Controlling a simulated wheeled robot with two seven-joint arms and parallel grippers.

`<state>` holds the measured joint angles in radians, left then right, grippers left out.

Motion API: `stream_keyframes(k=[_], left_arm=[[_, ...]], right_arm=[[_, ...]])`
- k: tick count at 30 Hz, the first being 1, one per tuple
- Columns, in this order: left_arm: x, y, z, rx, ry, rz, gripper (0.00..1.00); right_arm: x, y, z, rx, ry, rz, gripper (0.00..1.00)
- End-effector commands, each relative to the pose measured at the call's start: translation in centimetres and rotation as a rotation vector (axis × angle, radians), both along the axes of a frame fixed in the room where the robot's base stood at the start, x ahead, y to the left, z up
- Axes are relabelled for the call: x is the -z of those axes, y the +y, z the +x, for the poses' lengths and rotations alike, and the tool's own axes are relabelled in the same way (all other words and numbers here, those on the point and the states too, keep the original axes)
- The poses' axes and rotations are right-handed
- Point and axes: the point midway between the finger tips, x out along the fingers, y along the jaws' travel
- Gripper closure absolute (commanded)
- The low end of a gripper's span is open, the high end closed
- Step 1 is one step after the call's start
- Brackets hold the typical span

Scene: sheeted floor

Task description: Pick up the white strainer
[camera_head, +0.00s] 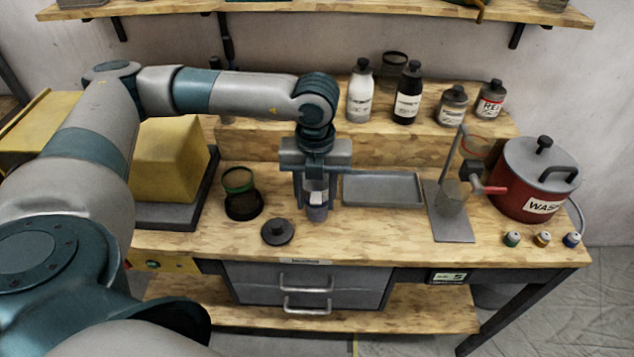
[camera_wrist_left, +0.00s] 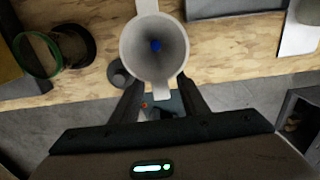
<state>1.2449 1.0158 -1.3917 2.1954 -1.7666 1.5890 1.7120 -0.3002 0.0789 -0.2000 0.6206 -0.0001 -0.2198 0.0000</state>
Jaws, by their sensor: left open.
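The white strainer (camera_wrist_left: 135,52) shows in the left wrist view as a pale round funnel with a dark inside and a small blue spot at its centre. One flat tab points away from me and another reaches back toward my fingers. My left gripper (camera_wrist_left: 160,98) is open, with its fingertips on either side of the near tab; I cannot tell whether they touch it.
A dark round lid (camera_head: 278,232) lies left of the gripper, and a green-rimmed jar (camera_head: 238,181) stands farther left. A grey tray (camera_head: 383,188) lies close on the right. A metal stand (camera_head: 452,228) and a red pot (camera_head: 528,192) are farther right.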

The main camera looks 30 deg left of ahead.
Motion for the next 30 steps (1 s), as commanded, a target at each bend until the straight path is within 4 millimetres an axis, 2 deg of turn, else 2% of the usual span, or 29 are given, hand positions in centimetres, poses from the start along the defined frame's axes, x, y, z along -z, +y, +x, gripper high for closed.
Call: stream_keyframes(k=[5, 8, 10, 11, 23, 30], left_arm=[[0.0, 0.0, 0.0, 0.000, 0.000, 0.000, 0.59], [0.0, 0.0, 0.0, 0.000, 0.000, 0.000, 0.79], [0.0, 0.0, 0.0, 0.000, 0.000, 0.000, 0.95], [0.0, 0.0, 0.0, 0.000, 0.000, 0.000, 1.00], [-0.3, 0.0, 0.1, 0.000, -0.002, -0.001, 1.00], [-2.2, 0.0, 0.1, 0.001, -0.004, -0.001, 1.00]], right_arm=[[0.0, 0.0, 0.0, 0.000, 0.000, 0.000, 0.29], [0.0, 0.0, 0.0, 0.000, 0.000, 0.000, 0.29], [0.0, 0.0, 0.0, 0.000, 0.000, 0.000, 0.29], [0.0, 0.0, 0.0, 0.000, 0.001, 0.000, 0.29], [0.2, -0.2, 0.0, -0.001, 0.001, -0.001, 0.29], [1.6, -0.2, 0.0, -0.001, 0.001, -0.002, 0.29]])
